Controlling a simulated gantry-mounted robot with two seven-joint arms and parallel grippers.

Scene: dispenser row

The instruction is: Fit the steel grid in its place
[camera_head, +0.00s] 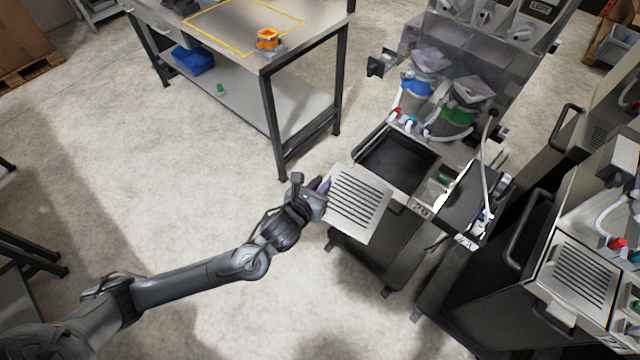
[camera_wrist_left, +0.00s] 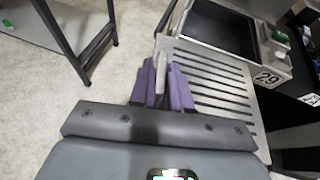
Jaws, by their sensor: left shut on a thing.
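The steel grid (camera_head: 358,204) is a slotted silver plate. My left gripper (camera_head: 322,188) is shut on its left edge and holds it in front of the dispenser. In the left wrist view the purple fingers (camera_wrist_left: 163,88) pinch a tab at the edge of the grid (camera_wrist_left: 215,88). The dispenser (camera_head: 440,150) has a dark open tray recess (camera_head: 397,161), just beyond the grid and to its upper right. The recess also shows in the left wrist view (camera_wrist_left: 222,30). My right gripper is not in view.
A workbench (camera_head: 315,48) with an orange object (camera_head: 267,40) stands at the upper left. A white hose (camera_head: 486,170) hangs at the dispenser's right. Another unit with its own slotted grid (camera_head: 577,278) stands at lower right. Open floor lies left of the grid.

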